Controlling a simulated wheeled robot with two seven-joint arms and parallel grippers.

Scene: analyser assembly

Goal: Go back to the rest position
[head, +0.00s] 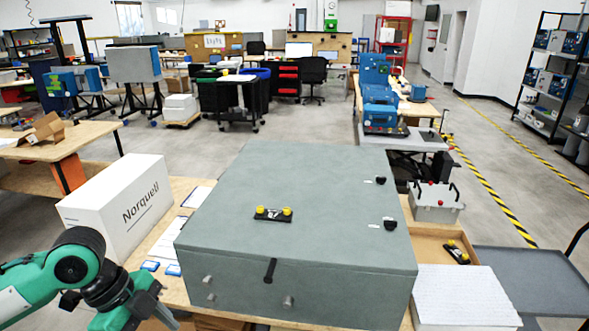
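My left arm comes in at the lower left, green with dark joints. Its gripper (150,307) hangs low in front of the table's left front part, apart from the grey cabinet and the white box. Its fingertips are partly cut off by the bottom edge, so I cannot tell whether it is open. My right arm and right gripper are not in view. The large grey cabinet (320,190) lies on the table.
Small blue-edged items (150,266) lie between. To the right are a wooden tray (425,243) holding another yellow-knobbed part (457,253), a white block (463,297), a grey case (435,203) and a dark grey surface (535,280).

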